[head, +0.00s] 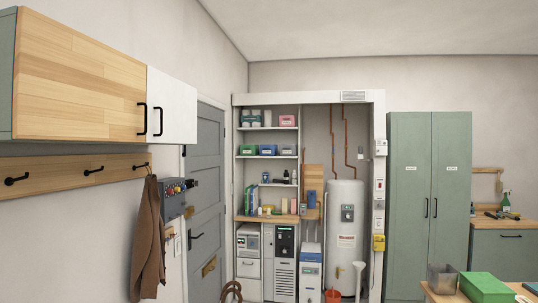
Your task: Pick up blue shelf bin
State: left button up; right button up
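A small blue bin (268,150) sits on the second shelf of the open shelving at the back of the room. It is far off and small in the head view. A green bin (248,150) stands to its left and another greenish bin (288,150) to its right. Neither of my grippers shows in the head view.
A pink bin (287,120) stands on the top shelf. A white water heater (345,238) and green cabinets (430,205) are right of the shelving. A grey door (204,205) is left of it. A table with a green box (485,287) is at lower right.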

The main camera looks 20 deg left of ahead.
aim_at(265, 150)
jog(key=i+u, duration=0.15)
jog(key=i, duration=4.1)
jog(key=i+l+u, duration=0.1)
jog(key=i+u, duration=0.15)
jog(key=i, duration=0.15)
jog(key=i+l+u, duration=0.25)
jog(key=i+j+u, duration=0.1)
jog(key=i+j, duration=0.1)
jog(key=i, duration=0.1)
